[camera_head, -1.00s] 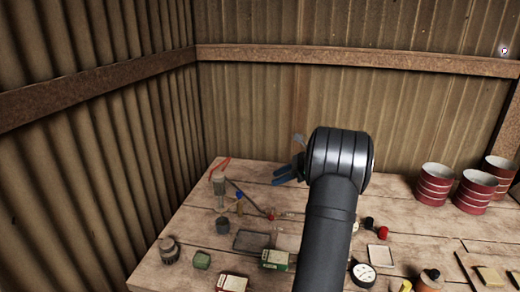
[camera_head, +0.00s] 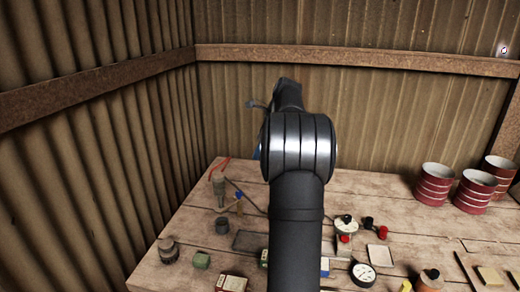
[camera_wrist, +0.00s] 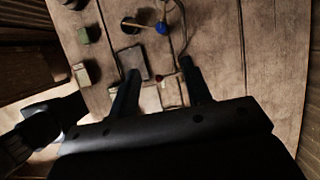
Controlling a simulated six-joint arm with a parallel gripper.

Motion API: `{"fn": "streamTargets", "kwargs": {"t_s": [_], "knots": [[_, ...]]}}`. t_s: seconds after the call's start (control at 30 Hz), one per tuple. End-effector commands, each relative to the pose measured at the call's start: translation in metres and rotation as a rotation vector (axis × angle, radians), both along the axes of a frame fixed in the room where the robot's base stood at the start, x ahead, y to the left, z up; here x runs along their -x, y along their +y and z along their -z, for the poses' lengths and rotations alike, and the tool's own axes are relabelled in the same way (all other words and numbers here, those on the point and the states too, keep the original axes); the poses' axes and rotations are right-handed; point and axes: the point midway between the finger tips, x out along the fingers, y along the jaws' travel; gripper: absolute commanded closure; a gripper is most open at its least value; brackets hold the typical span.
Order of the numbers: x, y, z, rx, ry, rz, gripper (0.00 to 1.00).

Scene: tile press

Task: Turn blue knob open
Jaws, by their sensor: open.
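The small blue knob (camera_head: 239,196) sits on a thin pipe at the left of the table. In the wrist view the blue knob (camera_wrist: 161,28) is near the top middle, beyond my fingertips. My gripper (camera_wrist: 160,69) is open, with its two dark fingers spread and nothing between them. Its fingers are apart from the knob, which lies past them in the picture. In the head view my arm hides most of the gripper; only a bit of blue shows at the left of the wrist.
A green block (camera_head: 201,260), a dark round jar (camera_head: 168,251) and a white gauge (camera_head: 363,274) stand nearer the front. Red cans (camera_head: 434,184) stand at the right. Corrugated walls close the left and back.

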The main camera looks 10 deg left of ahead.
Motion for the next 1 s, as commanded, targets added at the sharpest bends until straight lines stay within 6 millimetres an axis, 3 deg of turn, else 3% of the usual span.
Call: {"fn": "streamTargets", "kwargs": {"t_s": [0.27,0.43,0.67,0.8,1.0], "knots": [[0.002,0.0,0.007,-0.02,0.013,-0.011,0.55],[0.016,0.001,0.051,-0.195,0.089,-0.075,0.55],[0.044,-0.002,0.118,-0.637,0.122,-0.087,0.55],[0.053,-0.015,0.146,-0.884,0.05,0.01,0.55],[0.056,-0.046,0.176,-1.094,-0.113,0.211,0.55]]}}
